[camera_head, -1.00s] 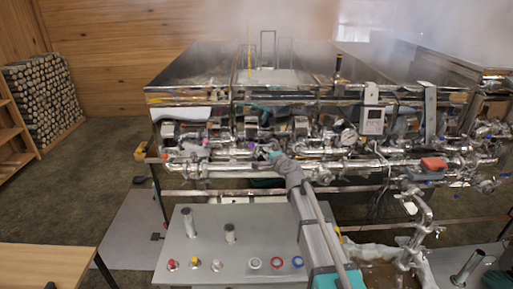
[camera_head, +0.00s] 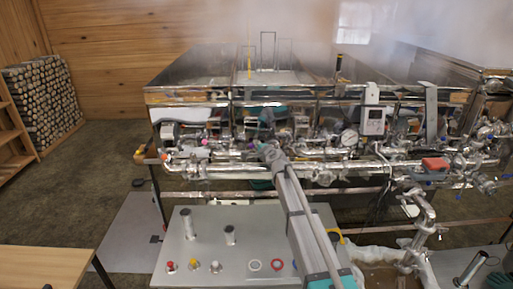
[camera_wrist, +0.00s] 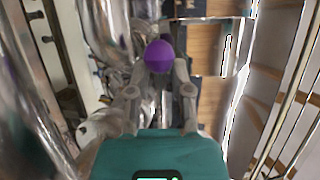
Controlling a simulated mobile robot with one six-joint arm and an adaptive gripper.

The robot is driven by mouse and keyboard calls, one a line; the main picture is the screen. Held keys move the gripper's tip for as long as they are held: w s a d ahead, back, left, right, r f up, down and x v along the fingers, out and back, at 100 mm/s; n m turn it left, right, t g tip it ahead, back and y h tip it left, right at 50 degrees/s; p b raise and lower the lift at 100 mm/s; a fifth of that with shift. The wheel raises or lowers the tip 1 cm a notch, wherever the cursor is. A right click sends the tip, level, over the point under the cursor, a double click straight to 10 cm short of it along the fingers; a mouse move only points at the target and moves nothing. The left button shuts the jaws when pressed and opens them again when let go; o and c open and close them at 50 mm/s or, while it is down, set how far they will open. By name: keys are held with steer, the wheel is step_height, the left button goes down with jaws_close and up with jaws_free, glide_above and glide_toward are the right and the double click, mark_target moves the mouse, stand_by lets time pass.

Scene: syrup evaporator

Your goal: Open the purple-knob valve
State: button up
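The purple knob (camera_wrist: 159,56) shows in the wrist view as a smooth rounded shape, just ahead of my gripper's teal body. My gripper (camera_wrist: 160,78) is open, with one grey finger on each side of the knob. I cannot tell whether either fingertip touches it. In the head view my arm reaches to the pipework at the evaporator's front, and its end largely hides the gripper and what lies behind it.
Shiny pipes (camera_head: 330,165) and valves crowd the evaporator's front. A pressure gauge (camera_head: 349,137) and a red-handled part (camera_head: 435,163) are to the right. A grey control panel (camera_head: 240,240) with buttons lies below my arm. Steam hangs above the pans.

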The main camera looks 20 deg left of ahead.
steer(key=shift+c, duration=0.2)
jaws_close()
